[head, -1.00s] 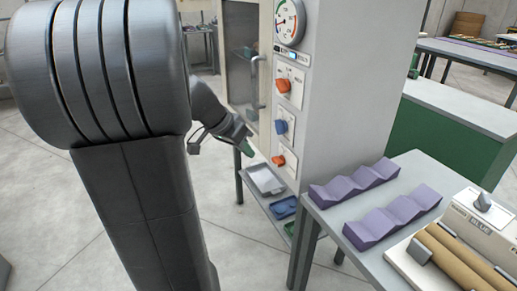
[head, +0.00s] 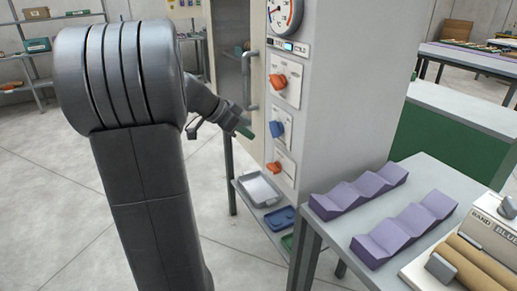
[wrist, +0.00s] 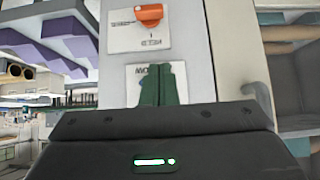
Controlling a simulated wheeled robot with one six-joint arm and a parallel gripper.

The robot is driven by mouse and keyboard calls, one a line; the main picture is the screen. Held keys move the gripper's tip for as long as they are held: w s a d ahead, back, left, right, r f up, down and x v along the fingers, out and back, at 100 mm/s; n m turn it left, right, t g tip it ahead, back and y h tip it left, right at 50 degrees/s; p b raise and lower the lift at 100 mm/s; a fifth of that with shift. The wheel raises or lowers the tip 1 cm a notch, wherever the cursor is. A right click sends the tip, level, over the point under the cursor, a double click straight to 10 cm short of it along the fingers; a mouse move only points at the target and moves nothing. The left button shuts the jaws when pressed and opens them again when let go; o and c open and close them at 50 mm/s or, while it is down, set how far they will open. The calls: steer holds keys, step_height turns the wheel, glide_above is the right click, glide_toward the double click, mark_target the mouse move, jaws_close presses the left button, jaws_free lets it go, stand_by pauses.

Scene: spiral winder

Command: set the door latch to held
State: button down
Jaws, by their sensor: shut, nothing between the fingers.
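The lower orange knob (head: 274,167) sits on a white plate on the grey cabinet front. In the upside-down wrist view, this orange knob (wrist: 150,14) lies roughly crosswise, and its plate reads what looks like HELD. A blue knob (head: 277,128) is above it, and another orange knob (head: 278,81) is higher still. My gripper (head: 246,131) is left of the blue knob, at about its height and apart from the panel. In the wrist view its green fingertips (wrist: 162,84) are together and empty, covering most of the middle plate (wrist: 133,75).
A vertical door handle (head: 251,80) stands left of the knobs. Below is a shelf with a grey tray (head: 261,190) and a blue tray (head: 280,218). A table with purple cradles (head: 358,188) stands close at the right. The floor at left is open.

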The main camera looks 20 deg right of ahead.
glide_above(274, 163)
steer(key=a, duration=0.3)
steer(key=f, duration=0.7)
steer(key=shift+s+d+f+b, duration=0.1)
steer(key=shift+d+f+b, duration=0.1)
steer(key=shift+b, duration=0.1)
step_height(274, 163, down, 2)
steer(key=shift+a+f, duration=0.1)
steer(key=shift+a, duration=0.05)
steer(key=shift+f, duration=0.6)
